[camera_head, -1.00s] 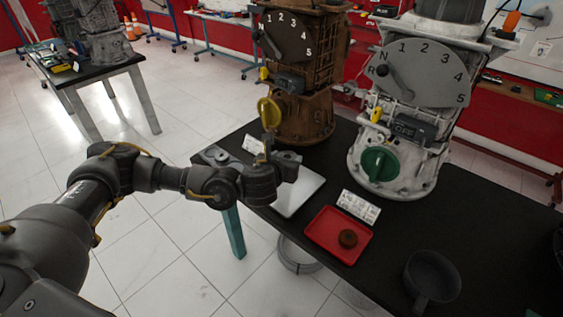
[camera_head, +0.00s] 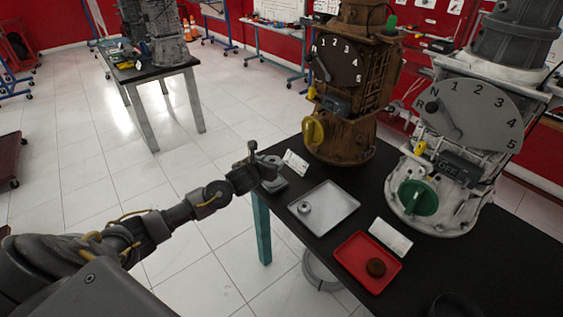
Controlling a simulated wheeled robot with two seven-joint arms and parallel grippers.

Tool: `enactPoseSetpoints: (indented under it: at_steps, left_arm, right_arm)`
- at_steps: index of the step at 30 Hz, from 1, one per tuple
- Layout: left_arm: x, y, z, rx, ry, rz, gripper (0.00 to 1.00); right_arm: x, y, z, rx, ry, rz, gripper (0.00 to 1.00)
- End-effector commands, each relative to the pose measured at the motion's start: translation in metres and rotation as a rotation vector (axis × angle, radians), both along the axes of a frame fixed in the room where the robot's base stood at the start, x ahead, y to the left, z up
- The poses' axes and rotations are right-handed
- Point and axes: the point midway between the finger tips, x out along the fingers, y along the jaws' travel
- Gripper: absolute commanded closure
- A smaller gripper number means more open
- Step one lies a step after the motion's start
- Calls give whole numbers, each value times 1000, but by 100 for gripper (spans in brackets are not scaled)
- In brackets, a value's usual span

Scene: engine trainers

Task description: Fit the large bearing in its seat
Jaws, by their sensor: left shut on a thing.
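My left gripper (camera_head: 262,168) is at the left end of the black table, above a grey metal part (camera_head: 274,184). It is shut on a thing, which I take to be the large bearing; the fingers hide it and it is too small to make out. The bearing's seat cannot be made out clearly; the grey part under the gripper is partly covered. A small silver ring (camera_head: 305,207) lies in the grey tray (camera_head: 336,213). My right gripper is not in view.
White cards (camera_head: 390,237) lie by the trays. A brown trainer (camera_head: 345,110) and a grey-white trainer (camera_head: 455,140) stand behind. A dark round object (camera_head: 455,305) is at the bottom edge.

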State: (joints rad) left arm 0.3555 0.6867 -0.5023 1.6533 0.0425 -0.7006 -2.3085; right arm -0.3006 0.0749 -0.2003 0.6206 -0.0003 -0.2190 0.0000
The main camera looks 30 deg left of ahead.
Motion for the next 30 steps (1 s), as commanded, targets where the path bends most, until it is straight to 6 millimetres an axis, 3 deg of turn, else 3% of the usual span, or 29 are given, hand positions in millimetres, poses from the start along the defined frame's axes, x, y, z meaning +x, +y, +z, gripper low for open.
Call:
enactPoseSetpoints:
  at_steps: [8,24,30]
  left_arm:
    - [0,0,-5,-1,-2,0,76]
    - [0,0,-49,-2,-2,1,76]
    - [0,0,-54,-2,-3,1,76]
  right_arm:
    - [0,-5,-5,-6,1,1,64]
    - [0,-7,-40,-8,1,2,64]
    - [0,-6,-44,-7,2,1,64]
